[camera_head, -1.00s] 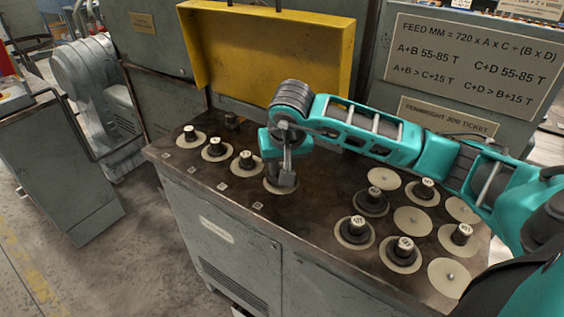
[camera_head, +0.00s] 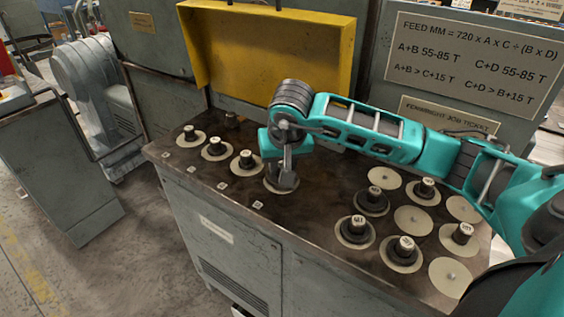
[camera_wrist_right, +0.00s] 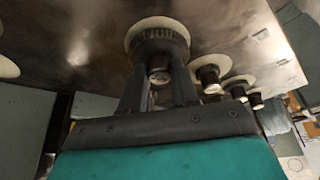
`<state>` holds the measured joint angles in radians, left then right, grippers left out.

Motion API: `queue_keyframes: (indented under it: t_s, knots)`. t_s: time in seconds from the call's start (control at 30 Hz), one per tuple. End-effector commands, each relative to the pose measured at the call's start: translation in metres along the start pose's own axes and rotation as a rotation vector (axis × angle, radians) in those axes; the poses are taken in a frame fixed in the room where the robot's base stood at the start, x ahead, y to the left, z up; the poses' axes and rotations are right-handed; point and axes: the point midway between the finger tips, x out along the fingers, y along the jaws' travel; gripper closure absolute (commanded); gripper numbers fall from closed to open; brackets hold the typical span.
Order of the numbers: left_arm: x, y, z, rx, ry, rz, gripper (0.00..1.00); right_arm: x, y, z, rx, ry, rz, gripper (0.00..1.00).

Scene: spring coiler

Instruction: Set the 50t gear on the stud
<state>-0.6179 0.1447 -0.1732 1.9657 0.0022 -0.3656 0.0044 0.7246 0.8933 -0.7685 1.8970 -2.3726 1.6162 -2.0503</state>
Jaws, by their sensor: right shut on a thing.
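My right gripper (camera_head: 284,182) points down at the fourth pale disc (camera_head: 268,188) in the row on the bench. In the right wrist view, its two fingers (camera_wrist_right: 158,78) are shut on a dark toothed gear (camera_wrist_right: 158,40), with its round hub end between them. I take this as the 50t gear; its label is too small to read. The gear is at the pale disc, touching or very close; I cannot tell which. Any stud under it is hidden. My left gripper is not in view.
Three hubbed gears on pale discs (camera_head: 245,160) stand left of the gripper. Several more gears (camera_head: 404,248) and bare discs (camera_head: 413,221) are on the right of the bench. A yellow guard (camera_head: 270,50) rises behind. The bench front edge (camera_head: 225,222) is close.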

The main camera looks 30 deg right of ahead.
Motion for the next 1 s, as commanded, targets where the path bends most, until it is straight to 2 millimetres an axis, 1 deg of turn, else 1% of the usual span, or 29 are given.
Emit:
queue_keyframes:
  t_s: [0.83,0.87,1.0]
  knots:
    - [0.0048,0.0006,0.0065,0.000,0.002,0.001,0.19,0.0090,0.0000,0.0029,0.001,0.003,-0.001,1.00]
    - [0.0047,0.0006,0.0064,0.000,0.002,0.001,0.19,0.0089,0.0000,0.0028,0.002,0.003,-0.001,0.70]
    - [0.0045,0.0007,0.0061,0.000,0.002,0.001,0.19,0.0087,0.0000,0.0029,0.001,0.003,-0.001,0.56]
